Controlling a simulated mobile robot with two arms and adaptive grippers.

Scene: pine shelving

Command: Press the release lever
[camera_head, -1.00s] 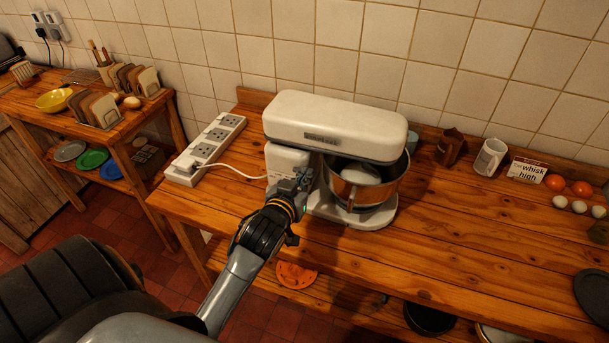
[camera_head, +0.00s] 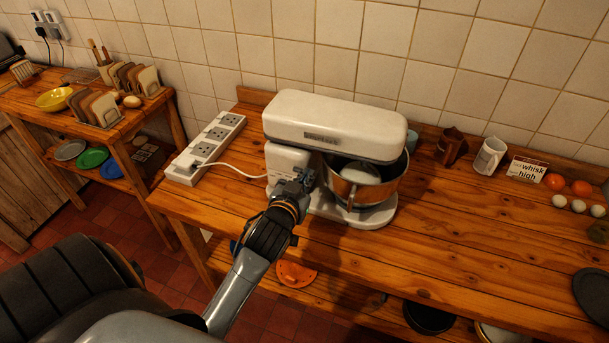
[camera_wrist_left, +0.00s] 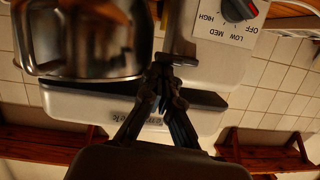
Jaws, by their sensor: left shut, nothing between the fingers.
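A white stand mixer (camera_head: 335,125) stands on the wooden counter, its head level over a steel bowl (camera_head: 368,186). My left gripper (camera_head: 305,178) is shut and empty at the near side of the mixer's column, just left of the bowl. In the left wrist view, the picture is upside down and the shut fingertips (camera_wrist_left: 166,66) are against or very near the mixer body, between the bowl (camera_wrist_left: 85,45) and the speed dial (camera_wrist_left: 238,9). The dial is marked OFF, LOW, MED and HIGH. My right gripper is not in view.
A white power strip (camera_head: 205,148) with a plugged-in cord lies left of the mixer.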

